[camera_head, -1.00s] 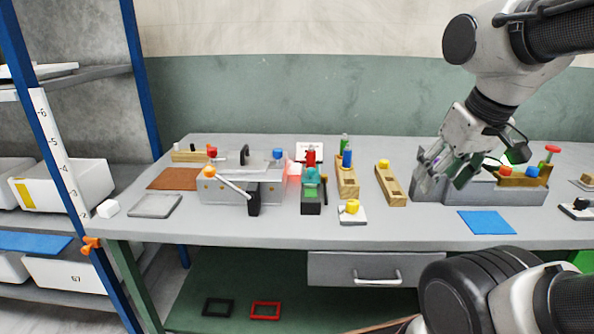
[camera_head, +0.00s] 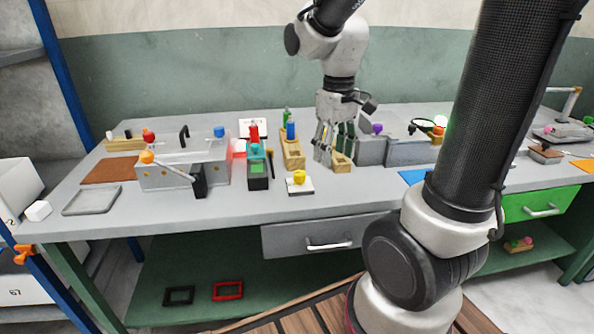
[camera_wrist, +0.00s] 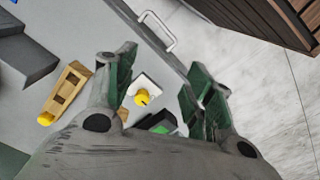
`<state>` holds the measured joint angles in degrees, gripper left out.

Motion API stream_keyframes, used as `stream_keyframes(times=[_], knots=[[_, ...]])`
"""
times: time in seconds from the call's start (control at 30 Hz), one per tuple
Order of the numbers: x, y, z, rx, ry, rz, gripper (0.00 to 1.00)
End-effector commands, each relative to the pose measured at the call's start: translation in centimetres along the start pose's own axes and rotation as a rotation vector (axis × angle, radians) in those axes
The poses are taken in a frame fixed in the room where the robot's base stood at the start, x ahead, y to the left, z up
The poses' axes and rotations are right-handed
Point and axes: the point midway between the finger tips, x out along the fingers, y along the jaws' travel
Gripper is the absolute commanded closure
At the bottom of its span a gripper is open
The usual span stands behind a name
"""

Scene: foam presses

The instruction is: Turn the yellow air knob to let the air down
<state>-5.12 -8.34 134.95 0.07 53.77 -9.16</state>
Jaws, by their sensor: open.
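The yellow air knob (camera_head: 299,176) sits on a small white plate (camera_head: 306,189) near the front of the bench. In the wrist view, the yellow knob (camera_wrist: 141,97) shows between my open fingers, below them on the bench. My gripper (camera_head: 334,158) points down, behind and to the right of the knob in the head view, and is apart from it. Its fingers (camera_wrist: 163,65) are spread and hold nothing.
A wooden block (camera_wrist: 66,92) with another yellow piece (camera_wrist: 45,118) lies beside the knob. A green-black device (camera_head: 258,170) and a clear-covered press (camera_head: 182,170) stand left. A drawer handle (camera_head: 330,245) is below the bench front.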

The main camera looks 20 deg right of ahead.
Motion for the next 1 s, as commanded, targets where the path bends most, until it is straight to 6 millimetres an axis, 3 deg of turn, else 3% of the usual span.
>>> stream_keyframes(times=[0.27,0.4,0.67,1.0], knots=[[5.7,0.2,-9.2,-0.436,-0.077,-0.026,0.47],[5.0,0.6,-12.6,-0.671,-0.015,-0.006,0.47],[5.4,0.7,-13.2,-0.865,0.004,0.004,0.47],[10.8,0.7,-13.1,-0.866,0.002,0.003,0.47]])
